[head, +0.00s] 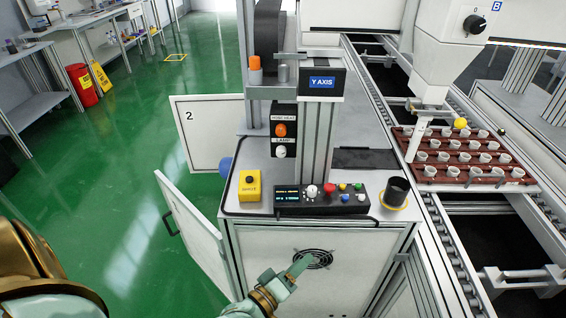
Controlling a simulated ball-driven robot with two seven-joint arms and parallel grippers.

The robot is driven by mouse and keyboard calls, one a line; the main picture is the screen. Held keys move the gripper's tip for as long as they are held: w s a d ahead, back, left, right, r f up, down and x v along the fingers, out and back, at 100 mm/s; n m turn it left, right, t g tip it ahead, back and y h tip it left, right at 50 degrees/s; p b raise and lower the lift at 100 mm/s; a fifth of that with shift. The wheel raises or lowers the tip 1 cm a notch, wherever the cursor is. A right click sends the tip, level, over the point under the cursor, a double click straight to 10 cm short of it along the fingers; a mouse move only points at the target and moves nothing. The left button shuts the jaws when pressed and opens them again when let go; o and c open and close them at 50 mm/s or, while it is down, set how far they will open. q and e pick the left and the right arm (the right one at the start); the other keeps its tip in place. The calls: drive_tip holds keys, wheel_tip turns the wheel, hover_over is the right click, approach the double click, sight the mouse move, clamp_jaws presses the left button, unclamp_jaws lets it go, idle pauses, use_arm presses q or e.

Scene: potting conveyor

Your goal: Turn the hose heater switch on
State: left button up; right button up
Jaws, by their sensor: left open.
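A black switch box (284,140) labelled "HOSE HEAT" stands upright on the back of the machine's grey top, left of the metal post. Its upper orange knob (281,130) sits under that label. A white knob (281,152) sits below it, beside a lower label that seems to read "LAMP". The knob positions are too small to read. My left gripper (302,264) is open and empty, low in front of the white cabinet's vent, well below the switch box and apart from it. My right gripper is not in view.
A yellow button box (249,187), a control panel (322,199) with coloured buttons and a black cup (396,192) line the machine's front edge. An open cabinet door (190,232) stands at left. A red tray of pots (425,178) sits on the conveyor at right.

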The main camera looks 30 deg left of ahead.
sight(280, 135)
use_arm(q)
drive_tip(key=a+r+n+t+y, duration=0.1)
drive_tip(key=a+r+n+y, duration=0.4)
drive_tip(key=r+n, duration=0.65)
drive_tip(key=a+r+n+t+y, duration=0.25)
drive_tip(key=r+n+y, duration=0.5)
drive_tip(key=n, duration=0.85)
drive_tip(key=shift+m+g, duration=0.35)
drive_tip(key=x, duration=1.5)
drive_tip(key=shift+a+f, duration=0.25)
drive_tip(key=shift+f, duration=0.15)
drive_tip(key=shift+c, duration=0.4)
clamp_jaws()
